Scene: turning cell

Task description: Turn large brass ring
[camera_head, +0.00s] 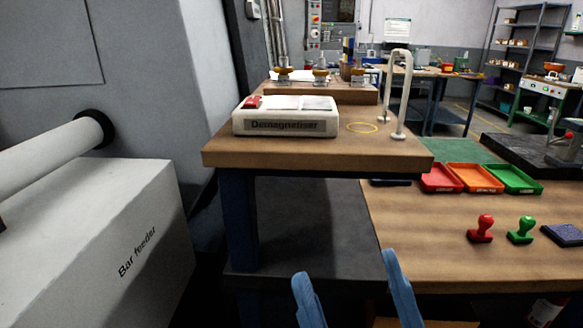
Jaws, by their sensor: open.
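A thin brass-yellow ring (362,132) lies flat on the wooden top of the raised bench (300,155). It is just right of the white Demagnetiser box (285,124) and left of a pale upright hoop-shaped stand (399,90). My gripper (345,268) shows as two blue fingers at the bottom of the view. They are spread apart with nothing between them. The gripper appears nearer to me and lower in the picture than the ring, well apart from it.
Brass-coloured fittings (321,77) stand on a wooden block behind the box. A lower bench at right holds red, orange and green trays (476,178), a red stamp (480,229), a green stamp (520,231) and a dark pad. The bar feeder (120,235) fills the left.

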